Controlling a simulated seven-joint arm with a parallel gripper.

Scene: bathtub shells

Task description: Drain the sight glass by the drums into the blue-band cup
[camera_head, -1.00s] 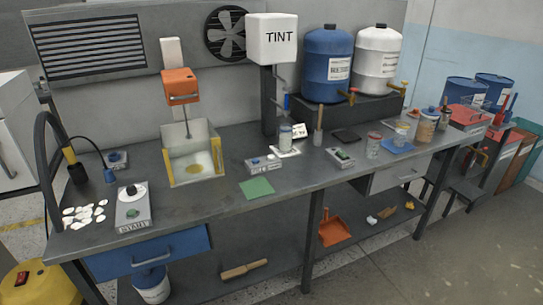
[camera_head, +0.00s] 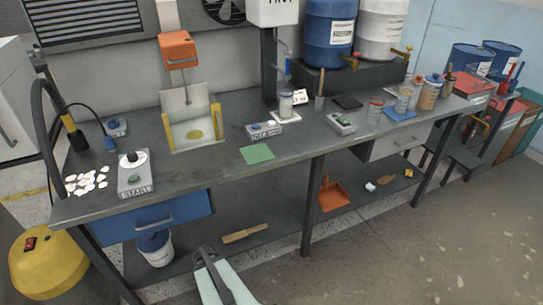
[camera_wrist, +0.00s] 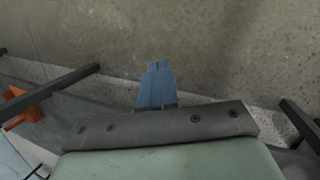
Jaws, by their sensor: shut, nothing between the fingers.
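A blue drum (camera_head: 328,45) and a white drum (camera_head: 380,30) stand on a dark raised shelf at the back of the bench, each with a brass tap. A thin upright fitting with a blue part (camera_head: 288,66) hangs under the TINT tank (camera_head: 272,10), left of the drums; I cannot tell whether it is the sight glass. A clear cup (camera_head: 286,104) stands below it on a white card. Two more cups (camera_head: 375,111) (camera_head: 403,101) stand to the right; their bands are too small to tell. My gripper (camera_wrist: 157,66) is shut and empty, low in front of the bench.
The bench top holds a green sheet (camera_head: 257,154), a START box (camera_head: 134,175), white chips (camera_head: 86,182) and a yellow-sided tray (camera_head: 192,133). A lower shelf carries an orange dustpan (camera_head: 332,195) and a brush (camera_head: 245,233). A yellow machine (camera_head: 48,265) stands left. Floor at right is clear.

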